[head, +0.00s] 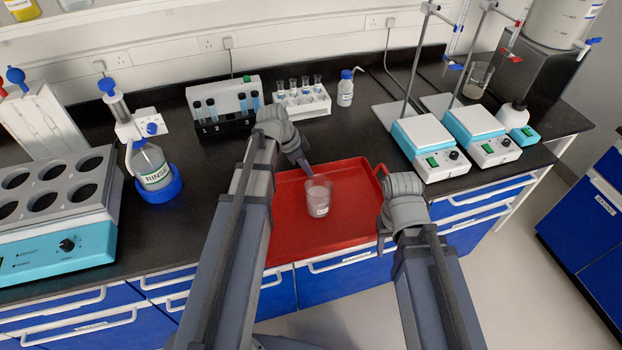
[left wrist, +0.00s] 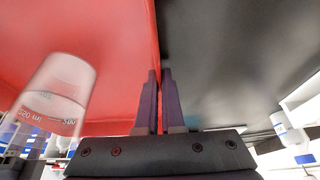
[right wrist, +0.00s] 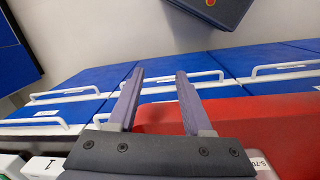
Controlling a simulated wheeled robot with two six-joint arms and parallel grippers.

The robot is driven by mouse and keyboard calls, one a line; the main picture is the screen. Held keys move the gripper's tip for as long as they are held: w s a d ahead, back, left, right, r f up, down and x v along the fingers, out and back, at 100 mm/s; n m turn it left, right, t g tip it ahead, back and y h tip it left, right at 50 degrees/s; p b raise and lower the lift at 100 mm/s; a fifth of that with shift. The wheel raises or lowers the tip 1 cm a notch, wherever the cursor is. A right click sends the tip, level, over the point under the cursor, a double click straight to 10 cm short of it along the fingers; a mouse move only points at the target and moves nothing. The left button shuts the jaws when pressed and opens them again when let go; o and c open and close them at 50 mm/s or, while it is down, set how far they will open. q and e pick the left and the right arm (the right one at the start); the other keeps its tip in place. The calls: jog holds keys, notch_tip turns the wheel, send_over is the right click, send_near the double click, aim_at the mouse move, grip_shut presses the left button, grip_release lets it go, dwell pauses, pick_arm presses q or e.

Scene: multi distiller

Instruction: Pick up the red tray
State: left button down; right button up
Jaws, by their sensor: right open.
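The red tray (head: 345,228) lies on the black bench at the front edge, with a glass beaker (head: 318,197) standing on it. My left gripper (head: 307,170) is at the tray's back edge. In the left wrist view its fingers (left wrist: 159,75) are close together, with the red rim (left wrist: 150,35) running between them. My right gripper (right wrist: 160,78) is open and empty at the tray's right side. In the right wrist view the red tray (right wrist: 235,120) lies beside and beneath its right finger.
Two stirrer hotplates (head: 425,143) with stands are right of the tray. A tube rack (head: 302,102) and a small bottle (head: 345,90) stand behind it. Blue drawers (head: 330,278) with white handles are below the bench.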

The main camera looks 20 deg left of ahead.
pick_arm(q)
notch_tip(320, 180, up, 10)
jog(key=p, duration=0.9)
jog(key=shift+p, duration=0.35)
jog(key=shift+d+f, duration=0.1)
